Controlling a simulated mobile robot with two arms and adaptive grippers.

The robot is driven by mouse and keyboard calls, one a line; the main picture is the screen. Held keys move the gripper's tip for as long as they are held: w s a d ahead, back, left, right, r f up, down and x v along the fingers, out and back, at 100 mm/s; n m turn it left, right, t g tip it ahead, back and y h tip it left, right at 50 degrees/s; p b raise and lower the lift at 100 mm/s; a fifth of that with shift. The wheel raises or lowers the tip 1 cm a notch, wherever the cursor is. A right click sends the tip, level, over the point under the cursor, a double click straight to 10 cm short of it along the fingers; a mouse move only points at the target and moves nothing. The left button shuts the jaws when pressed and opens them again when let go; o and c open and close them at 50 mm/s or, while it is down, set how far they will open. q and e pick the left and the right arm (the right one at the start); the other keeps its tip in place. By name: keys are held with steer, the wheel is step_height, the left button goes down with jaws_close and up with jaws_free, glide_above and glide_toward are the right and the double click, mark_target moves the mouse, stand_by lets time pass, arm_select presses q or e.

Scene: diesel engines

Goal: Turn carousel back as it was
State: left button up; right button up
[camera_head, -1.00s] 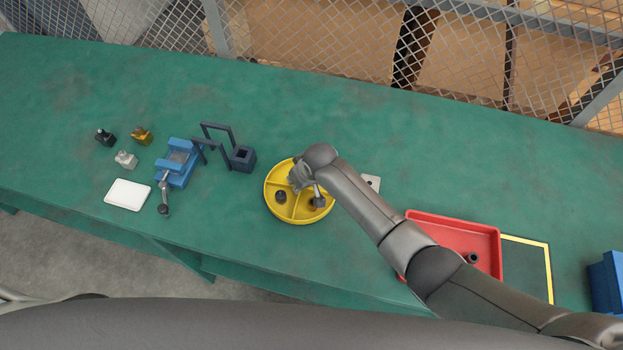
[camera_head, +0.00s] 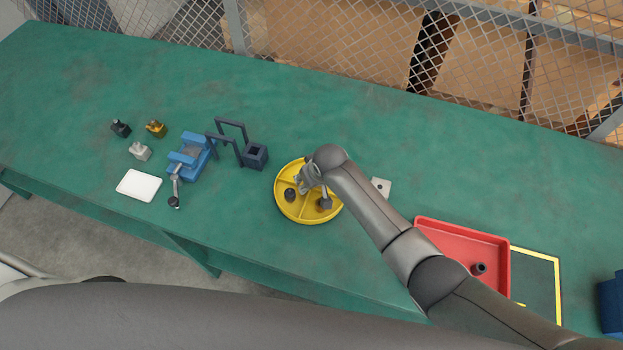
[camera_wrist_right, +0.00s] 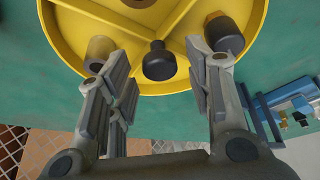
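The round yellow carousel (camera_head: 296,217) stands on the green table near the middle of the head view, with dividers splitting it into compartments. It fills the top of the right wrist view (camera_wrist_right: 75,75). My right gripper (camera_head: 311,181) is over the carousel, pointing down. In the wrist view its fingers (camera_wrist_right: 160,70) are apart, one on each side of a dark knob (camera_wrist_right: 158,62) near the rim, with gaps visible. A grey cylinder (camera_wrist_right: 99,50) and a dark cylindrical part (camera_wrist_right: 226,36) sit in compartments beside the fingers. My left gripper is not in view.
Left of the carousel are a dark square block (camera_head: 255,156), a blue vise (camera_head: 190,158), a white plate (camera_head: 139,185) and several small parts. A red tray (camera_head: 462,232) and a blue bin (camera_head: 612,300) are at the right. A wire fence (camera_head: 330,40) runs behind.

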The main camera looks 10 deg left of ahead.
stand_by(0.3)
steer(key=v, duration=1.2)
stand_by(0.4)
steer(key=shift+s+f, duration=0.1)
steer(key=shift+f, duration=0.05)
